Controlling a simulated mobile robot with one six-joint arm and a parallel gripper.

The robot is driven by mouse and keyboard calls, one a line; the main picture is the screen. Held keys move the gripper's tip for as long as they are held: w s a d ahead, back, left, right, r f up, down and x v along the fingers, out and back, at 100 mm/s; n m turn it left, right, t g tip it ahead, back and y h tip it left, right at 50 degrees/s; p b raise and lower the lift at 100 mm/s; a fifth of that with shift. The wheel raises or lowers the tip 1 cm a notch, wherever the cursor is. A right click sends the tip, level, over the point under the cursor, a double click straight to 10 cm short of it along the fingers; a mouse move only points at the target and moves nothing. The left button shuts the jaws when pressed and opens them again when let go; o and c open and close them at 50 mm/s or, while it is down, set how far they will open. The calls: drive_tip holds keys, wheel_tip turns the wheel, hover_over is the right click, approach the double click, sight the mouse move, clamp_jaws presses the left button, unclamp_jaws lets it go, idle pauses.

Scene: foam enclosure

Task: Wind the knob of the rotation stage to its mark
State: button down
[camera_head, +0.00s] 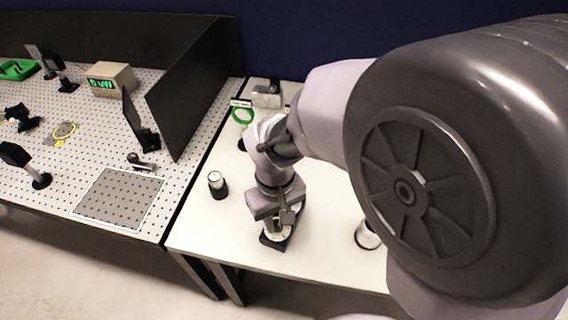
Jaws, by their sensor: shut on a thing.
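The rotation stage (272,241) sits near the front edge of the white table, a dark base with a pale round dial on top. My gripper (285,221) points down over it and is shut on its knob. The knob is mostly hidden by the fingers. The mark on the dial is too small and too covered to make out. My arm reaches in from the right and hides part of the table behind the stage.
A small black cylinder with a pale top (217,184) stands left of the stage. A round pale item (367,235) stands to the right, partly behind my arm. A green ring (243,115) and a grey device (267,97) are at the back. The perforated optics board (95,150) lies left.

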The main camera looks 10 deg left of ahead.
sight(277, 223)
drive_tip(key=shift+m, duration=0.3)
drive_tip(key=c, duration=1.2)
unclamp_jaws()
wheel_tip(277, 223, up, 17)
drive_tip(key=p, duration=0.7)
drive_tip(key=shift+r, duration=0.2)
